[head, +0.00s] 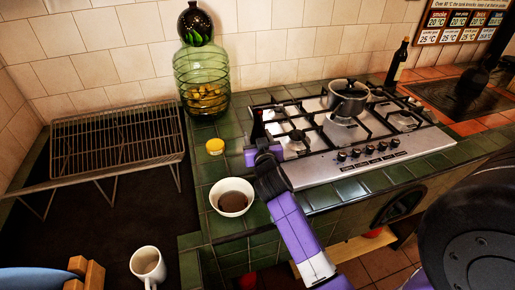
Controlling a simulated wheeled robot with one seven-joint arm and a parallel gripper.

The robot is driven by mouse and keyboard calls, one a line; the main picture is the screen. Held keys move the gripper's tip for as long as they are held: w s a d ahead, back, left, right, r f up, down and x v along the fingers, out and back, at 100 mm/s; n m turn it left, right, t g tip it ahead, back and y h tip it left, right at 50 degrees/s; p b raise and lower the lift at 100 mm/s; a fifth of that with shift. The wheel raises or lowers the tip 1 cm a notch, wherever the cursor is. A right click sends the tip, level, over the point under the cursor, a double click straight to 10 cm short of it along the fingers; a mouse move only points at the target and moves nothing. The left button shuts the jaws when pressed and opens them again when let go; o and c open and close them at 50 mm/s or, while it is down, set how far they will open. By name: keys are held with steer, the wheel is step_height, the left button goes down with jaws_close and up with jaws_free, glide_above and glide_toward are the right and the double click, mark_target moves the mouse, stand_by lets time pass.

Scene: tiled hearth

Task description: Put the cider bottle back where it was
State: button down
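A dark bottle with a pale label (398,62) stands upright at the back right of the hob, apart from my gripper. I cannot tell which of the two is the cider bottle.
A large green glass jar (202,82), wire rack (118,143) and mug (147,265) are left.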

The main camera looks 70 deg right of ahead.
steer(key=shift+f+b, duration=0.35)
steer(key=shift+f, duration=1.85)
steer(key=shift+f, duration=0.1)
steer(key=c, duration=0.6)
jaws_free()
steer(key=shift+o, duration=0.2)
steer(key=b+v, duration=0.3)
steer(key=v, duration=0.9)
